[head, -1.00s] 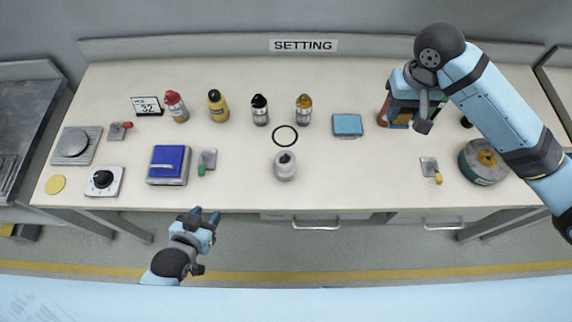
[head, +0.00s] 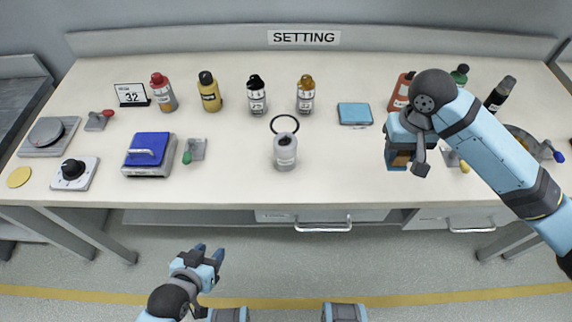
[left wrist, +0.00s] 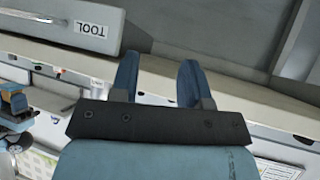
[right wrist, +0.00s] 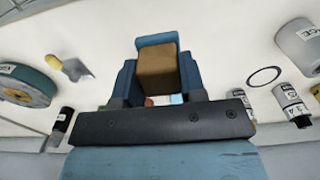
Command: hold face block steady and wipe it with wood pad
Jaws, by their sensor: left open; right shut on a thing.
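The face block is a light grey cylinder (head: 285,153) standing upright near the middle front of the bench in the head view. Its side also shows at the upper right of the right wrist view (right wrist: 301,45), with the letters "CE" readable. My right gripper (head: 405,160) is to the right of it, apart from it, shut on the wood pad, a brown block with a blue backing (right wrist: 157,66). My left gripper (head: 209,252) is open and empty in front of the bench, below its top. Its two spread fingers show in the left wrist view (left wrist: 158,82).
A black ring (head: 285,123) lies just behind the face block. A blue-topped box (head: 150,150) and a green-handled switch (head: 194,150) are left. The bench front between block and right gripper is clear.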

